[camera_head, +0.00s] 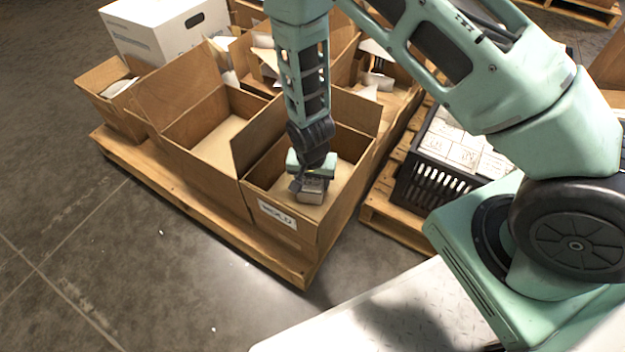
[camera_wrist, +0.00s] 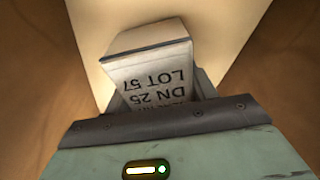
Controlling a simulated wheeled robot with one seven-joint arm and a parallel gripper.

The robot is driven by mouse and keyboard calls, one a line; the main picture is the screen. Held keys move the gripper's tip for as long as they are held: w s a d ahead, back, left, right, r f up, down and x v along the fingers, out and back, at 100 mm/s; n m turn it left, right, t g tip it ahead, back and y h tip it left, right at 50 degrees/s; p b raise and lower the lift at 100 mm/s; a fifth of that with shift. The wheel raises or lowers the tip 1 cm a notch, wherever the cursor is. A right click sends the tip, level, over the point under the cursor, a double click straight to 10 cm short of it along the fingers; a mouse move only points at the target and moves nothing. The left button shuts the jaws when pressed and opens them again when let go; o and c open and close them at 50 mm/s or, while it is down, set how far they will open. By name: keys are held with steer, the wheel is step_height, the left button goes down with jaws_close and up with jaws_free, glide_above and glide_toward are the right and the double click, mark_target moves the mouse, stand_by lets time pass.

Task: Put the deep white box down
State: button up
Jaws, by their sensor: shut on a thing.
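The deep white box (camera_wrist: 152,68) fills the middle of the wrist view, with dark print reading "DN 25 LOT 57" on its face. In the head view the box (camera_head: 312,192) looks small and greyish under my gripper (camera_head: 312,180). My gripper is shut on it and points down inside an open cardboard carton (camera_head: 283,240) with a white label on its front. The carton's pale floor (camera_wrist: 228,50) shows around the box in the wrist view. I cannot tell whether the box touches that floor. My gripper hides part of the box.
Beside it on the wooden pallet (camera_head: 190,190) stands another open carton (camera_head: 190,150), empty in view. A tall white box (camera_head: 165,35) and cartons with paper stand behind. A black crate (camera_head: 425,185) of white boxes is to the right. Carton flaps stand up around my arm.

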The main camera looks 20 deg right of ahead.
steer(key=shift+f, duration=0.15)
steer(key=o, duration=1)
